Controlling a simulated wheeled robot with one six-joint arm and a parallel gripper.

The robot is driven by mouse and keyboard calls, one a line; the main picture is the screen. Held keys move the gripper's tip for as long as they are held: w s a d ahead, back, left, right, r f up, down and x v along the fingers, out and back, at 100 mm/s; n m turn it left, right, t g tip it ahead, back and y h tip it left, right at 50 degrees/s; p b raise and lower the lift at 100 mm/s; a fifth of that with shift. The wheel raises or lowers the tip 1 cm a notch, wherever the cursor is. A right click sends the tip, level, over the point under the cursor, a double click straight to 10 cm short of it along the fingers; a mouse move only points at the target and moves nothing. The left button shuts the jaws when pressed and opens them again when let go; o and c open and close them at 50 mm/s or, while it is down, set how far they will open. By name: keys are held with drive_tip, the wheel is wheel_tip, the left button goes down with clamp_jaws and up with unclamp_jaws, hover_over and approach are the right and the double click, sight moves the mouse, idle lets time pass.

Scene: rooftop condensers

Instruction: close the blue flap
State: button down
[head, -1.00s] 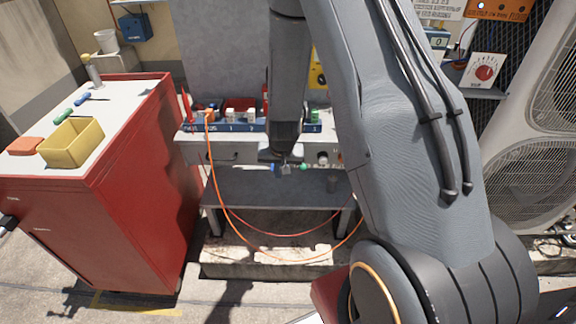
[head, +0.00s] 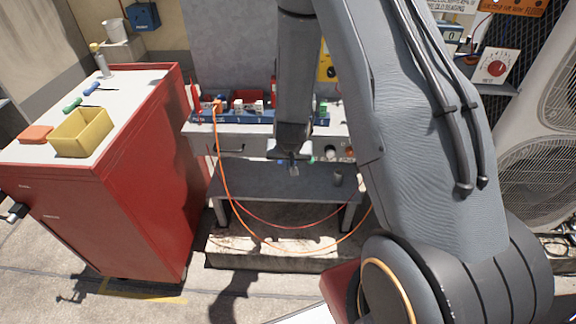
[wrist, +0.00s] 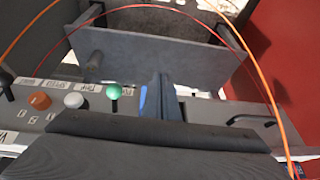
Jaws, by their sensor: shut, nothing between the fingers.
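My gripper (head: 293,170) is shut and empty, pointing down at the front of the grey workbench panel (head: 228,146). In the wrist view its fingers (wrist: 165,95) are together in front of the panel edge. A small blue piece (wrist: 143,98) shows right beside the fingers, at the panel front. It may be the blue flap; most of it is hidden, and I cannot tell its angle or whether the fingers touch it. A green knob (wrist: 114,92), a white knob (wrist: 75,100) and an orange knob (wrist: 40,101) sit along the panel beside it.
A lower shelf (head: 255,183) lies under the panel. Orange cable (head: 220,170) loops in front. A red cabinet (head: 150,180) with a yellow tray (head: 82,135) stands at left. A blue box (head: 142,17) hangs on the wall. A fan unit (head: 530,150) is at right.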

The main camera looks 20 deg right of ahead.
drive_tip(key=shift+w+r, duration=0.25)
idle(0.4)
